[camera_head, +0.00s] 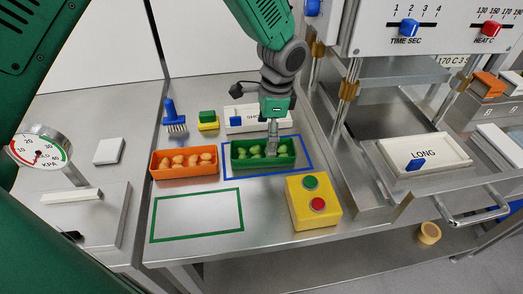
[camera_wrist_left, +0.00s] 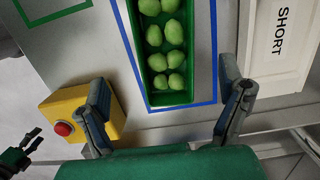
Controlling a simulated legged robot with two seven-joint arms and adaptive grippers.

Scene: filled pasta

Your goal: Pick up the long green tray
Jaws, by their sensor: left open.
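The long green tray (camera_head: 264,163) holds several green filled pasta pieces and lies inside a blue outline (camera_head: 310,170) on the metal table. In the left wrist view the tray (camera_wrist_left: 196,90) runs lengthwise between my finger lines. My left gripper (camera_head: 272,142) is over the tray's far side in the head view. Its fingers stand wide apart in the wrist view (camera_wrist_left: 163,75), with nothing held. Whether a fingertip touches the tray cannot be told. My right gripper (camera_wrist_left: 30,143) shows small at the wrist view's lower left, its fingers spread and empty.
An orange tray (camera_head: 185,174) of pasta stands left of the green one. A yellow button box (camera_head: 311,209) stands close at its front right. A green outline (camera_head: 197,234) at front left is empty.

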